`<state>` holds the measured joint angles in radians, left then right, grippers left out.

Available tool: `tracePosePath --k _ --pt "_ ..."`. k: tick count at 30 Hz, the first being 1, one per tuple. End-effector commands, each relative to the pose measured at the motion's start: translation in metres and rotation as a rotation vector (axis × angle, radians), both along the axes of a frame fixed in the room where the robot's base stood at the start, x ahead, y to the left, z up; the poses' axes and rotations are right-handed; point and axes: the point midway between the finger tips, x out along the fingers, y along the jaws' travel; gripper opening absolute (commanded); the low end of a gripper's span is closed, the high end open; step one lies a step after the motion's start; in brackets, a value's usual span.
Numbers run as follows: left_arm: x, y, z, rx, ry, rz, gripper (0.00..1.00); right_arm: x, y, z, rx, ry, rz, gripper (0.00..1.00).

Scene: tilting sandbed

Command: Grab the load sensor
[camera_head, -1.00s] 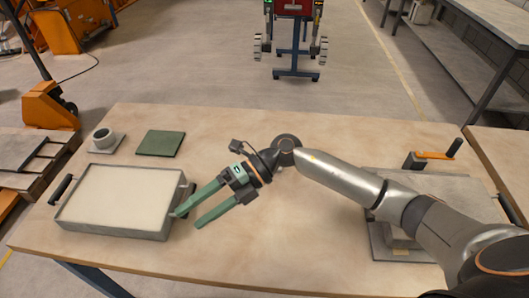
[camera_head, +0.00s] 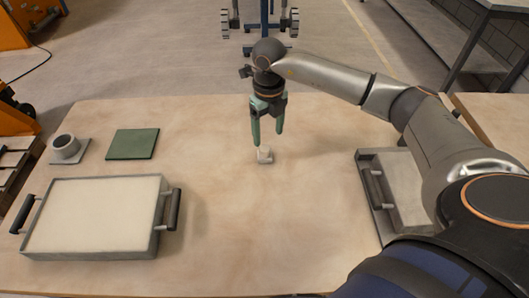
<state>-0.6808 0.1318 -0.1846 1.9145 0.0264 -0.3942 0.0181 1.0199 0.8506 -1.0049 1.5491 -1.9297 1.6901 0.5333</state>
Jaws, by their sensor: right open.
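The gripper is open and empty. My left gripper is not in view.
A sand-filled tray (camera_head: 160,243) with dark handles stands at left. Behind it are a grey ring on a plate (camera_head: 65,148) and a green square pad (camera_head: 133,144). A grey metal fixture (camera_head: 377,215) stands at right, partly behind my arm. The table's middle is clear.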

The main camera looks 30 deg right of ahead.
Motion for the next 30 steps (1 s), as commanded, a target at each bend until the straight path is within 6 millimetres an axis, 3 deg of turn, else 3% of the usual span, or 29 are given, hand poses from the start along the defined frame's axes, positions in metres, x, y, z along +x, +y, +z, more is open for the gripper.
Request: tracePosePath --k 5,15,23,30 --pt "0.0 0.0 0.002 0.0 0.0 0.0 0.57 0.0 0.002 -0.013 0.001 0.001 0.002 0.74" --pt "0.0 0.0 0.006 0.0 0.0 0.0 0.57 0.003 0.008 -0.056 0.002 0.0 0.001 0.74" --pt "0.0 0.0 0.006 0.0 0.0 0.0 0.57 0.003 0.008 -0.059 0.001 -0.001 0.002 0.74" --pt "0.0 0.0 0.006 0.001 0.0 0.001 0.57 0.003 0.008 -0.058 0.002 -0.001 0.002 0.47"
